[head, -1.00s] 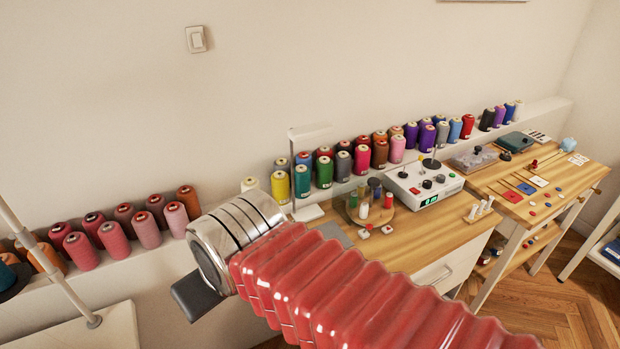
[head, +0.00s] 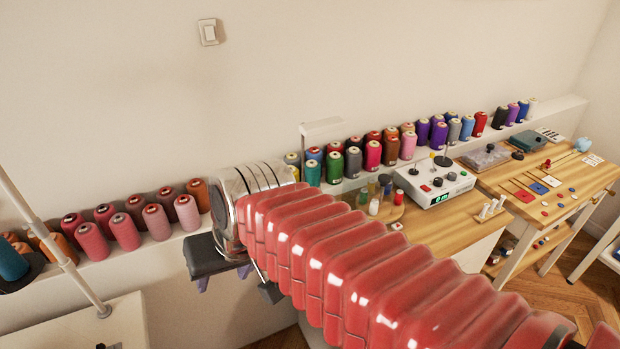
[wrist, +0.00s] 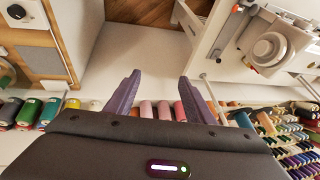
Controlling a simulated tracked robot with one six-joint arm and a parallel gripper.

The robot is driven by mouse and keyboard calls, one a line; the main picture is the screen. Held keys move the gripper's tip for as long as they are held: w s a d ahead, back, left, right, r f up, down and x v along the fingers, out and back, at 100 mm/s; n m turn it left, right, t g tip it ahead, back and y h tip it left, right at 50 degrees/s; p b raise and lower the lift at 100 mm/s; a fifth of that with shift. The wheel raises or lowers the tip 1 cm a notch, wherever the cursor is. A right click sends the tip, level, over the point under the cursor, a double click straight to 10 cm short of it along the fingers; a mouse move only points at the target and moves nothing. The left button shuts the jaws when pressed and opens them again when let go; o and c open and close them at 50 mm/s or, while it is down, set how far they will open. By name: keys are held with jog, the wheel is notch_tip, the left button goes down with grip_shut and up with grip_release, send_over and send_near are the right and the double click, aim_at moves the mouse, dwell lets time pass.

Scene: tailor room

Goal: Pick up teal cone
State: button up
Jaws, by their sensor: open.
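A teal cone (head: 11,262) stands at the far left of the head view, partly cut off by the picture's edge, on a dark round base. A similar teal cone (wrist: 243,119) shows right of my gripper in the wrist view. Another teal-green cone (head: 312,173) stands in the right-hand group, close beyond my arm in the head view. My gripper (wrist: 159,78) is open and empty, its two purple fingers spread apart. In the head view its fingers (head: 225,279) point down in front of the ledge, apart from every cone.
Pink and red cones (head: 124,231) line the ledge between my gripper and the far-left teal cone. A pale pole (head: 48,240) rises from a white table (head: 120,325) there. The sewing machine (wrist: 268,48) is at right in the wrist view. A wooden workbench (head: 450,220) stands right.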

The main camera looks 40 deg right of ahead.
jog(key=w+d+f+m+y, duration=0.1)
jog(key=w+d+m+y, duration=0.2)
jog(key=w+d+m, duration=0.5)
jog(key=m+t+h, duration=0.4)
jog(key=m+t, duration=0.5)
jog(key=m, duration=1.6)
send_near(317, 169)
jog(key=r+v, duration=0.1)
jog(key=v, duration=0.2)
jog(key=shift+w+d+f, duration=0.2)
jog(key=shift+w, duration=0.05)
jog(key=x, duration=0.8)
jog(key=shift+a+f, duration=0.1)
jog(key=shift+f, duration=0.15)
jog(key=shift+w, duration=0.25)
jog(key=shift+f, duration=0.1)
